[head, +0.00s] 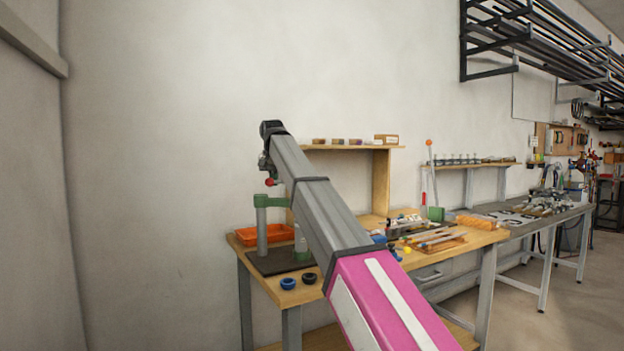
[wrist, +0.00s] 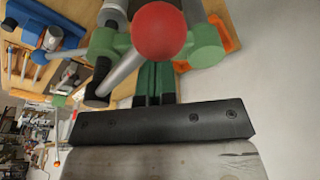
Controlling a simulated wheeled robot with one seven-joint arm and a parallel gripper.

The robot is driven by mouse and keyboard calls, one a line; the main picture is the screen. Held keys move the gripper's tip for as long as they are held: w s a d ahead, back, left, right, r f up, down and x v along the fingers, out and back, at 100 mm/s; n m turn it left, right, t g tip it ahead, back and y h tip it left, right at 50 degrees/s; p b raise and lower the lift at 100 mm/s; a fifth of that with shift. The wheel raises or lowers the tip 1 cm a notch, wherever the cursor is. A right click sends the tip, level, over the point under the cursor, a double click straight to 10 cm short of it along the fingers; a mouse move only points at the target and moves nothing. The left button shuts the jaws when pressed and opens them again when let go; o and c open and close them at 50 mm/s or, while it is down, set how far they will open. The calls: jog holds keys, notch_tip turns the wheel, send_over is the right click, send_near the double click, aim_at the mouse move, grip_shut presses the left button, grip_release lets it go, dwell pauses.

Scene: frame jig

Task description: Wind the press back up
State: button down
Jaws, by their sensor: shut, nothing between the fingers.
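The press has a grey column (head: 262,232) with a green arm (head: 270,201) at its top, standing on a dark base (head: 270,264) on the wooden bench. Its red ball knob (head: 269,182) also shows large in the wrist view (wrist: 160,31), in front of the green head (wrist: 206,45). A grey rod with a black end (wrist: 96,96) slants down to the left there. My gripper (wrist: 154,66) is shut and empty, its fingertips close to the knob in that view. I cannot tell whether they touch it. In the head view it is small beside the press top.
An orange tray (head: 250,235) lies behind the column. Two small round cups, one blue (head: 288,283) and one black (head: 309,278), sit at the bench's front edge. A wooden shelf (head: 381,185) stands behind; tools lie to the right. My arm hides the bench's middle.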

jog(key=s+d, duration=0.2)
jog(key=s, duration=0.1)
jog(key=shift+s+d, duration=0.1)
jog(key=shift+d, duration=0.15)
jog(key=d, duration=0.1)
jog(key=s+d, duration=0.2)
jog(key=shift+d, duration=0.35)
dwell(0.3)
jog(key=d, duration=0.4)
jog(key=shift+s, duration=0.1)
